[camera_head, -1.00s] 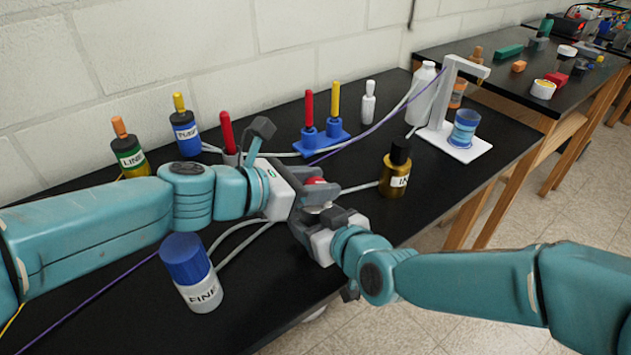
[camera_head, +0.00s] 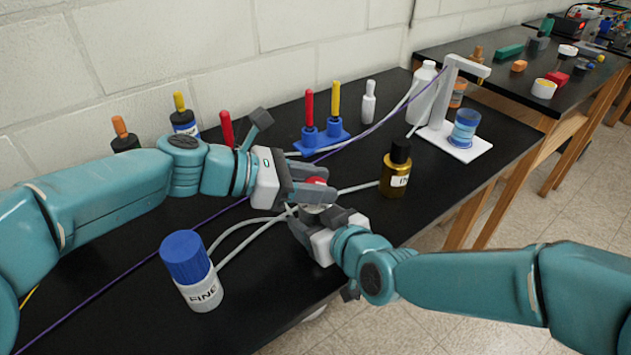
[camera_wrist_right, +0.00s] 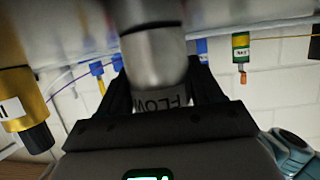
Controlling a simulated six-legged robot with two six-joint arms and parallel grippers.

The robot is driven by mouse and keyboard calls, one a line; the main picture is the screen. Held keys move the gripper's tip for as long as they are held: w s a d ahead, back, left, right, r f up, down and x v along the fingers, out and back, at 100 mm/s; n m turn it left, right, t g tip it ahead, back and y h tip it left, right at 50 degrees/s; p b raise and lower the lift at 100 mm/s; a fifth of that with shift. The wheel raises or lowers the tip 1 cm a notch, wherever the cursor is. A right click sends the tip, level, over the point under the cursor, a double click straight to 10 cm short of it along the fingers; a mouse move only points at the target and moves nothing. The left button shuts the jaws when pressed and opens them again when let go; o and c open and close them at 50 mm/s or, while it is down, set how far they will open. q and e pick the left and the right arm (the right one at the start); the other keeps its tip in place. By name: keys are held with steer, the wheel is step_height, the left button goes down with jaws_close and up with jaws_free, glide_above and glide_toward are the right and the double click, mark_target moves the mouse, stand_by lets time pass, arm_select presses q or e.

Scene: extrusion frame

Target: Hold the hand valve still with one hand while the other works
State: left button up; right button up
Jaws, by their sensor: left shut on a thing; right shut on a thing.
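The hand valve shows in the head view as a red knob (camera_head: 316,181) on a small metal body, near the table's front edge. My left gripper (camera_head: 318,193) comes in from the left and is shut at the knob, hiding part of it. My right gripper (camera_head: 318,216) is shut on the metal body below the knob. In the right wrist view the silver valve body (camera_wrist_right: 155,60), with a "FLOW" label (camera_wrist_right: 160,101), sits between the dark fingers of the right gripper (camera_wrist_right: 160,90). The exact left finger contact is hard to see.
A blue-capped bottle labelled FINE (camera_head: 191,272) stands at the front left, with grey hoses (camera_head: 232,232) beside it. A gold bottle (camera_head: 396,168) stands to the right. A blue holder (camera_head: 320,138) and a white stand (camera_head: 455,144) are behind.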

arm_select(q)
steer(key=shift+r, duration=0.1)
steer(key=o, duration=1)
